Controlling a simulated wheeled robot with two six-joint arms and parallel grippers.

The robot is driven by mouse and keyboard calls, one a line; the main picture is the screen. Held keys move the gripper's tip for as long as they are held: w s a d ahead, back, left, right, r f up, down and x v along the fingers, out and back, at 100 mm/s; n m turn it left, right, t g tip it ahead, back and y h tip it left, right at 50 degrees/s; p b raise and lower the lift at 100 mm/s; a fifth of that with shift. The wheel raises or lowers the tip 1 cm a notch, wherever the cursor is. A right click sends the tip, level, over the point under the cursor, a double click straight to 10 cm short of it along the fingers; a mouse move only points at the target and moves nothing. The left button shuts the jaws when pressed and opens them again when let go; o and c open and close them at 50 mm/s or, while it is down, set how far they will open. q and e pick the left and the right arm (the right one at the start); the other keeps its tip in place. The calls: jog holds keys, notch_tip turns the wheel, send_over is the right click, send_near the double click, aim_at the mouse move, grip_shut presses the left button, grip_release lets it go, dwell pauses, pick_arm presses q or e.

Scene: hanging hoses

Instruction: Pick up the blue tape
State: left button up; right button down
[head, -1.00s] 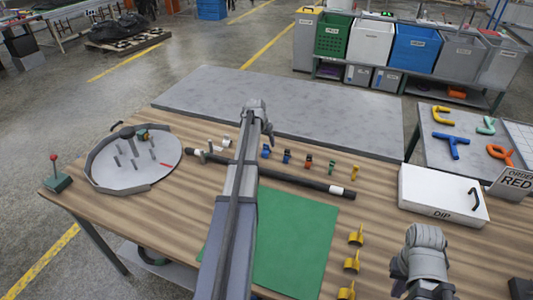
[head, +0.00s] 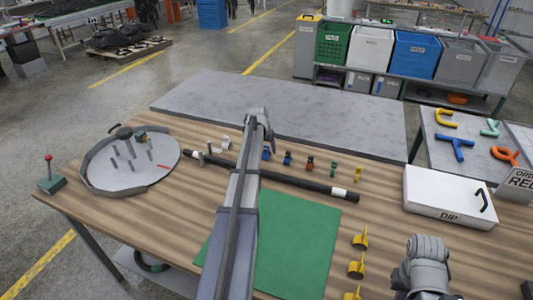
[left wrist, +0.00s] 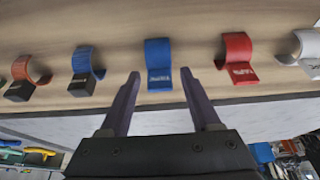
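My left gripper (left wrist: 160,75) is open and empty, one finger either side of the tape's line. A second blue tape (left wrist: 84,66) lies to its left and a red tape (left wrist: 238,58) to its right. In the head view the two blue tapes, one (head: 266,154) and the other (head: 287,158), lie just right of my left arm, which covers part of the row. My right gripper does not show, only part of that arm.
The row also holds orange (head: 310,163), green (head: 331,168) and yellow (head: 357,173) tapes and white ones (head: 225,142). A long dark rod (head: 300,181) lies in front of it. A green mat (head: 295,245), a white DIP box (head: 448,198) and a round grey tray (head: 135,165) share the wooden table.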

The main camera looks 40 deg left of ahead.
pick_arm(q)
grip_shut()
dwell(0.3)
jog(key=shift+r, duration=0.1)
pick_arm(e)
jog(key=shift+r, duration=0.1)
